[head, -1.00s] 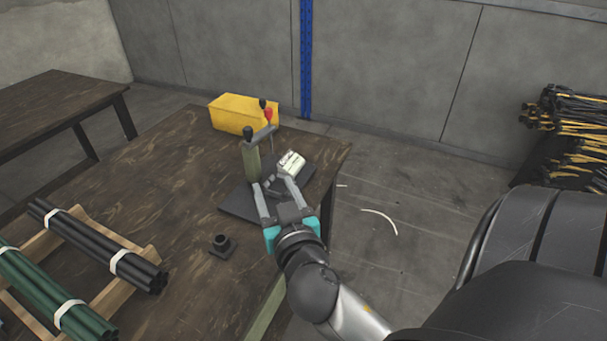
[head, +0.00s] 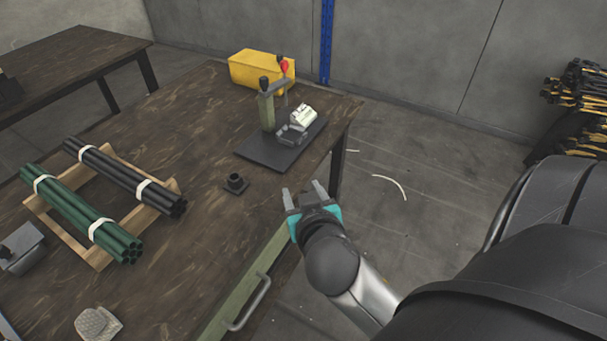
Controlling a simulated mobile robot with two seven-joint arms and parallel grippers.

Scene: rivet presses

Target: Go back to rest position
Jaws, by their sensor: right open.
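My right gripper (head: 306,197) is open and empty. In the head view it is over the right edge of the near table, in front of the rivet press and apart from it. The rivet press (head: 267,108) stands upright on a dark base plate (head: 257,152) at the table's far right corner. It has a red-knobbed lever, and a pale, light-coloured part (head: 303,115) sits on its right side. My left gripper is not in view.
A yellow bin (head: 258,70) stands behind the press. A small black fitting (head: 235,183) lies on the table (head: 185,120). Green tubes (head: 75,213) and black tubes (head: 120,175) rest on a wooden rack at the left. Dark bundles (head: 580,95) are at the far right.

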